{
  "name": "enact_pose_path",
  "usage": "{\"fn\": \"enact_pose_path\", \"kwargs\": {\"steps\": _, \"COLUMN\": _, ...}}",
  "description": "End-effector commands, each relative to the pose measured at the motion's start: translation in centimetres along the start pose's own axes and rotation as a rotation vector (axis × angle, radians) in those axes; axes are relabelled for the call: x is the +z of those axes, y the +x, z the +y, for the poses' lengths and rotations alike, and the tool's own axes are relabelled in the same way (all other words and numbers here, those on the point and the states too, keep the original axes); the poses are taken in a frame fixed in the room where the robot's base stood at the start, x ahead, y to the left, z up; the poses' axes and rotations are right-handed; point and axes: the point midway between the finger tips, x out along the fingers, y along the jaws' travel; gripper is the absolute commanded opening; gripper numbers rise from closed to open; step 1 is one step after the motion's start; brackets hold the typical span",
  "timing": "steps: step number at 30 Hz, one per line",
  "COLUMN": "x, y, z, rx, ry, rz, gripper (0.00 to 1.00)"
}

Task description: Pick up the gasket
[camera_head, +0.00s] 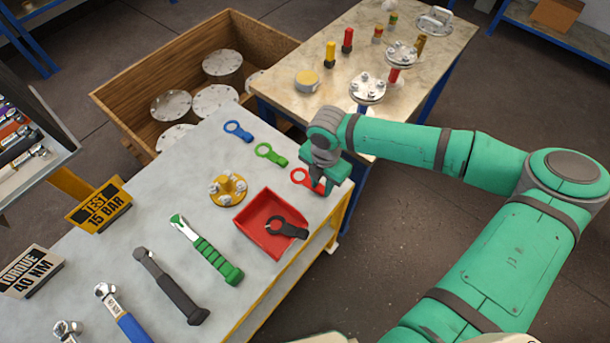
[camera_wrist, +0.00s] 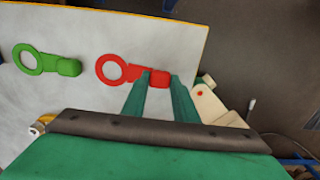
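The red gasket (camera_head: 301,177), a flat ring with a thick tab, lies near the right edge of the workbench. It also shows in the wrist view (camera_wrist: 112,70). My gripper (camera_head: 316,189) is down at its tab, fingers pointing at the bench. In the wrist view the two green fingers (camera_wrist: 161,80) stand apart with the tab between them. I cannot tell whether they press on it. Similar pieces lie on the bench: a green one (camera_head: 271,154), a blue one (camera_head: 238,131), and a black one (camera_head: 287,228) in the red tray (camera_head: 262,205).
A yellow flange (camera_head: 228,188) with bolts, a green-handled wrench (camera_head: 207,250) and other tools lie on the bench. A wooden crate (camera_head: 125,118) holds metal flanges behind it. A second table (camera_head: 300,103) carries flanged vessels behind my arm. Signs stand at left.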

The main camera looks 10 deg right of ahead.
Motion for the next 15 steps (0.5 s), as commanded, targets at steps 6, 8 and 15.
{"fn": "enact_pose_path", "kwargs": {"steps": 6, "x": -0.04, "y": -0.02, "z": 0.07, "rx": 0.001, "ry": -0.001, "rz": 0.000, "gripper": 0.10}}
{"fn": "enact_pose_path", "kwargs": {"steps": 8, "x": -0.04, "y": -0.02, "z": 0.07, "rx": 0.001, "ry": -0.001, "rz": 0.000, "gripper": 0.10}}
{"fn": "enact_pose_path", "kwargs": {"steps": 15, "x": 0.01, "y": -0.85, "z": 0.07, "rx": 0.000, "ry": -0.001, "rz": -0.001, "gripper": 0.10}}
